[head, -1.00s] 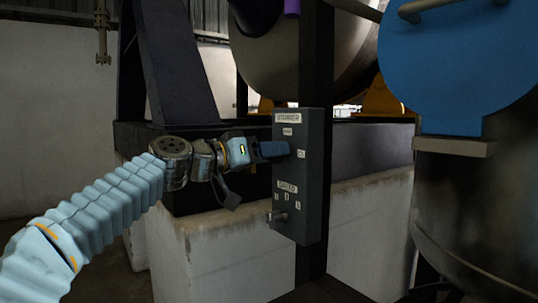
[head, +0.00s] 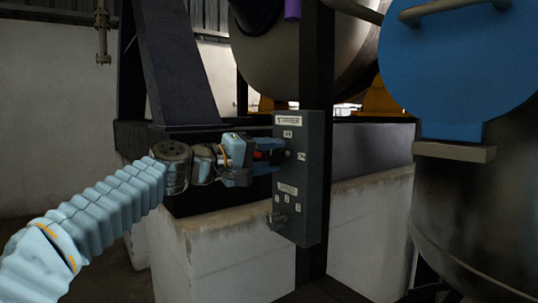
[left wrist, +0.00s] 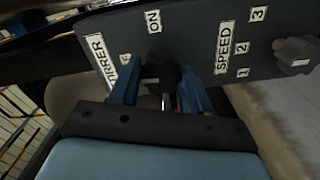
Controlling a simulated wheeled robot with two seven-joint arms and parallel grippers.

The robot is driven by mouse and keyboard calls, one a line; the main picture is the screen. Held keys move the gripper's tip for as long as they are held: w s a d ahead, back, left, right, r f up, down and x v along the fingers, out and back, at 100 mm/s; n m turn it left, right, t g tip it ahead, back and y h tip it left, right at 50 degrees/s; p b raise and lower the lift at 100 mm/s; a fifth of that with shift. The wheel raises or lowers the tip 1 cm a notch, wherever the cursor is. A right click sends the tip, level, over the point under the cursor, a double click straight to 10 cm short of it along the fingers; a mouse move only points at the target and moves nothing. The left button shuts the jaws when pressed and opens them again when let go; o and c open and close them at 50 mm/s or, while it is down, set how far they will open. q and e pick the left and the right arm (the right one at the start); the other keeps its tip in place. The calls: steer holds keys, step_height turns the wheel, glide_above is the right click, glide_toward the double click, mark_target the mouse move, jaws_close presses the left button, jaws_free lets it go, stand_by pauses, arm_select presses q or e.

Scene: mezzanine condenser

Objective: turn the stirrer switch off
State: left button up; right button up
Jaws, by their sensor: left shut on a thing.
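The grey control box (head: 312,220) is fixed to a dark post in the head view. Its upper plate reads STIRRER (head: 288,120). My left gripper (head: 279,156) is at the box's face, its two blue fingers closed around the dark stirrer switch knob (left wrist: 157,70). In the left wrist view, my gripper (left wrist: 158,95) has a finger on each side of that knob, whose far end lies just below the ON label (left wrist: 153,22). Another label beside STIRRER is mostly hidden by a finger. The switch's exact angle is unclear. My right gripper is out of view.
The speed knob (head: 277,221) sticks out low on the same box; it also shows in the left wrist view (left wrist: 295,53), beside labels 1, 2 and 3. A pale concrete plinth (head: 222,245) stands behind, and a large blue-lidded tank (head: 455,60) at right.

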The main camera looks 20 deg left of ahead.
arm_select(q)
steer(key=shift+n, duration=0.6)
steer(key=o, duration=1.1)
steer(key=shift+c, duration=0.2)
steer(key=shift+a, duration=0.1)
steer(key=shift+s+a+f, duration=0.1)
steer(key=shift+s+a, duration=0.15)
steer(key=shift+s, duration=0.05)
steer(key=b+v, duration=0.3)
steer(key=v, duration=1)
